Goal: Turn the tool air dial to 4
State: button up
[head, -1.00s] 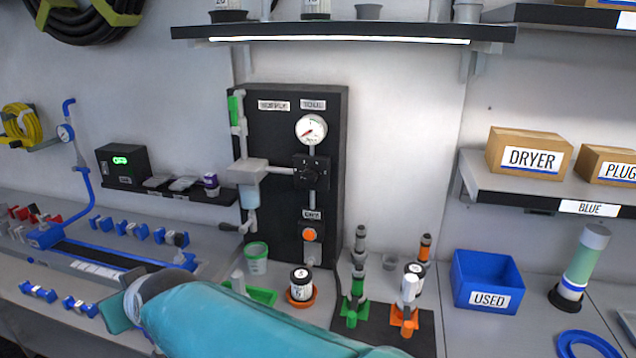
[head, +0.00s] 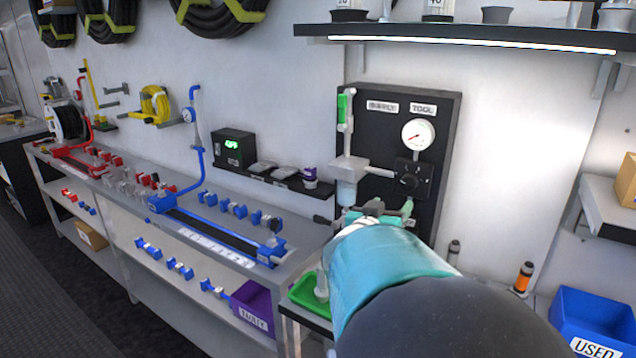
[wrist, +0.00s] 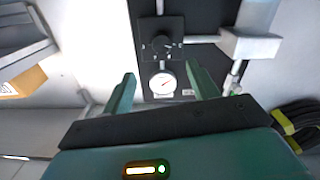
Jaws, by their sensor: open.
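The black air dial (head: 411,179) sits on the dark wall panel (head: 448,125), below a round white gauge (head: 418,134) under the TOOL label. In the wrist view, which looks upside down, the dial (wrist: 162,46) shows beyond the fingertips, with the gauge (wrist: 163,84) below it between the fingers. My gripper (wrist: 160,70) is open and empty, its two green fingers spread to either side. In the head view my gripper (head: 376,209) is in front of the panel, partly hidden by my arm. It appears apart from the dial. The number the dial points to is too small to read.
A grey pipe and filter (head: 347,170) with a green handle stand left of the dial. A lit shelf (head: 470,38) juts out above the panel. A blue bin (head: 598,318) stands at right. The workbench (head: 300,250) with blue fittings runs left.

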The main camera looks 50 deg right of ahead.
aim_at(408, 185)
jog(key=d, duration=0.4)
jog(key=w+d, duration=0.1)
jog(key=d, duration=0.3)
jog(key=w+d, duration=0.1)
jog(key=d, duration=0.2)
jog(key=shift+d, duration=0.4)
jog(key=c, duration=1)
